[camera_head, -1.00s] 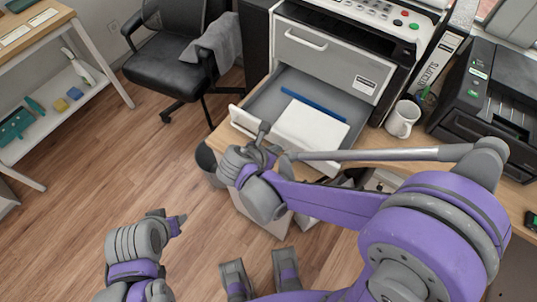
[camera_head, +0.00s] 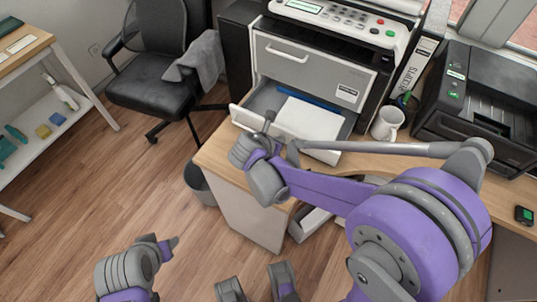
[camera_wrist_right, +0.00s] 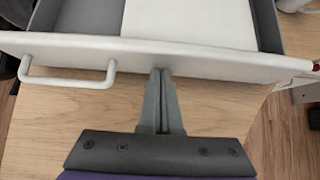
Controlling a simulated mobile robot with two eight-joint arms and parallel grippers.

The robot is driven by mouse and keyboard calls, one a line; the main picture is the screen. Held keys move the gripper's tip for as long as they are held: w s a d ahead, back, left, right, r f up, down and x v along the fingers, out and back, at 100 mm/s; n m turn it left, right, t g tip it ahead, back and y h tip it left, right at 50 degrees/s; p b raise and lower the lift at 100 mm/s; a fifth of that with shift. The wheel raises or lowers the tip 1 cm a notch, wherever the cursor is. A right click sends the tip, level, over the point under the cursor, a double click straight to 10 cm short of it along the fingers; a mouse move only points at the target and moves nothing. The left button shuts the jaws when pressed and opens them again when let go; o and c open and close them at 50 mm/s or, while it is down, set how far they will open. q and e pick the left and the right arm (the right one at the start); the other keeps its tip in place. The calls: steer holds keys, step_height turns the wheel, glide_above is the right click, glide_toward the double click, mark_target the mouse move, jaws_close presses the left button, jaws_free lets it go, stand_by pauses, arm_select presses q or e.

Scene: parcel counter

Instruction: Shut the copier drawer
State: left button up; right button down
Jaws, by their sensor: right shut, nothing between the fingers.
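The copier (camera_head: 325,60) stands on the counter with its lower drawer (camera_head: 321,156) partly pulled out. White paper (camera_head: 310,118) and part of a blue strip (camera_head: 312,101) lie inside the drawer. In the right wrist view, the drawer's white front (camera_wrist_right: 225,60) runs across the picture, with its handle (camera_wrist_right: 68,83) at the left. My right gripper (camera_head: 268,119) is shut and empty. In the wrist view its fingertips (camera_wrist_right: 161,73) are at the front panel, right of the handle, and seem to touch it. My left gripper (camera_head: 173,243) is low over the floor, away from the copier; its jaw opening is unclear.
The copier's upper drawer (camera_head: 300,72) is closed. A chair (camera_head: 150,85) is at the left. A bin (camera_head: 199,184) stands beside the counter.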

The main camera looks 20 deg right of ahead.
mark_target(304, 106)
steer(key=w+d, duration=0.3)
steer(key=d, duration=0.1)
steer(key=w+d+b, duration=0.1)
steer(key=w+d, duration=0.6)
steer(key=shift+w+d, duration=0.2)
steer(key=shift+d, duration=0.2)
steer(key=shift+w+d, duration=0.15)
steer(key=shift+d, duration=0.05)
steer(key=shift+w+r, duration=0.1)
steer(key=shift+d+r, duration=0.1)
